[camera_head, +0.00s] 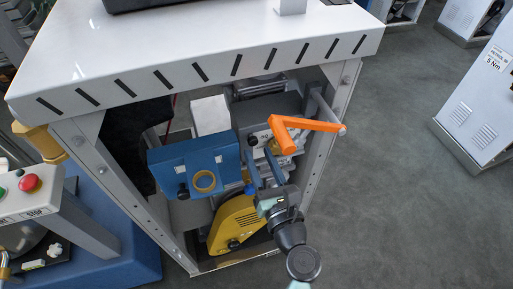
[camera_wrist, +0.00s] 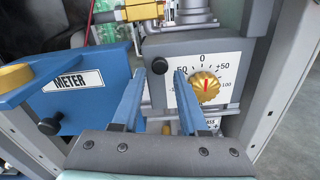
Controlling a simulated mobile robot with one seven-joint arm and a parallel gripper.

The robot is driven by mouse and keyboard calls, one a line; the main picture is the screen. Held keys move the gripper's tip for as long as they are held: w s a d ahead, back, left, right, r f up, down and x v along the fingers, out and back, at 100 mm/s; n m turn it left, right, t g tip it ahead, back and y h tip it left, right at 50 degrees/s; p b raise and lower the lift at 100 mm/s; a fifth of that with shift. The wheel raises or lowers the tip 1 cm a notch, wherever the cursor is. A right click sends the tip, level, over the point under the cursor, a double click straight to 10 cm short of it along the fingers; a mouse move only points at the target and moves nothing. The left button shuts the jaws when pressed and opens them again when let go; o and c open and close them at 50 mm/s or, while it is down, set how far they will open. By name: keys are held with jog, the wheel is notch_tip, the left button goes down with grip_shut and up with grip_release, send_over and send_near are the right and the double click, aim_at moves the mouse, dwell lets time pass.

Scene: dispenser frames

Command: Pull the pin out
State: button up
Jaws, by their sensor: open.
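My gripper (camera_head: 260,154) is open, its two blue fingers reaching into the machine frame; it also shows in the wrist view (camera_wrist: 158,73). A round black knob (camera_wrist: 160,65) on the front of a grey box (camera_wrist: 157,48) appears between the fingertips. I cannot tell how far it is from them. A second black knob (camera_wrist: 49,126) sits on the blue METER box (camera_wrist: 85,98), left of the fingers. Nothing is labelled as the pin, so I cannot tell which knob it is. No object is held.
A gold dial (camera_wrist: 206,88) on a white scale is close to the right finger. An orange handle (camera_head: 304,126) juts out at the upper right. A yellow housing (camera_head: 237,222) lies below. Frame posts (camera_head: 329,120) stand at both sides, under a white top (camera_head: 190,45).

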aim_at(252, 139)
jog(key=shift+x, duration=1.35)
grip_shut()
dwell(0.4)
